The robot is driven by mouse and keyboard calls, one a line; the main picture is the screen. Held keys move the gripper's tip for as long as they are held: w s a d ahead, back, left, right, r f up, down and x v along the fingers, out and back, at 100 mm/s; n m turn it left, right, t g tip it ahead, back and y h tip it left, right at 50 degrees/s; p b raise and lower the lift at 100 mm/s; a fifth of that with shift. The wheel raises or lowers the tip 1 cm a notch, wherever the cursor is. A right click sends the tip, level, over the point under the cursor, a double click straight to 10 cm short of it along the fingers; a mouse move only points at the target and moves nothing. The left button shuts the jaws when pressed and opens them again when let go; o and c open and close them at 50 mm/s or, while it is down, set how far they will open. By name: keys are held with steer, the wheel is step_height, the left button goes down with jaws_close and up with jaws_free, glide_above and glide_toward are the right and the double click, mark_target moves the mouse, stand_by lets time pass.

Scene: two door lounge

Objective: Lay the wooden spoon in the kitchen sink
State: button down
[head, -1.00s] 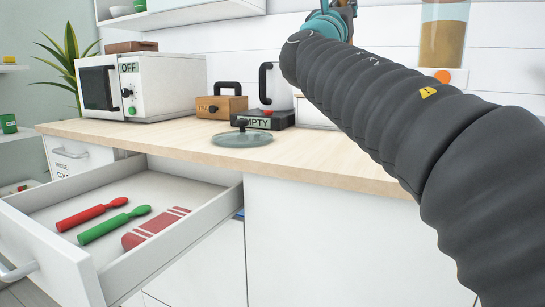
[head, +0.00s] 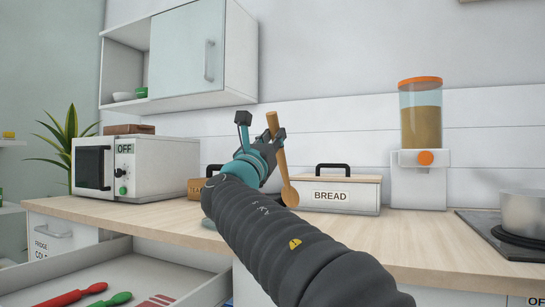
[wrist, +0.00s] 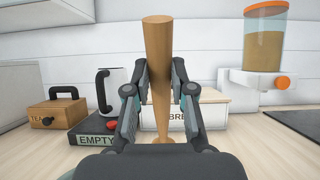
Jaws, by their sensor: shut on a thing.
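The wooden spoon (head: 279,155) is held upright, slightly tilted, above the counter, with its bowl end low and its handle end high. It also shows in the wrist view (wrist: 158,50), between the two fingers. My gripper (head: 268,140) is shut on the spoon's handle; the wrist view shows its fingers (wrist: 160,85) on both sides of the handle. The kitchen sink is not in view.
The counter (head: 420,232) carries a white microwave (head: 165,165), a bread box (head: 338,196), an orange-lidded dispenser (head: 420,115) and a pot (head: 528,212) on a dark hob. An open drawer (head: 130,275) juts out at lower left. A kettle (wrist: 118,90) and tea box (wrist: 58,108) stand behind my gripper.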

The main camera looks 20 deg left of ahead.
mark_target(283, 165)
steer(key=shift+f+b, duration=0.65)
steer(key=shift+f, duration=1.25)
steer(key=shift+f, duration=0.15)
steer(key=c, duration=1)
jaws_free()
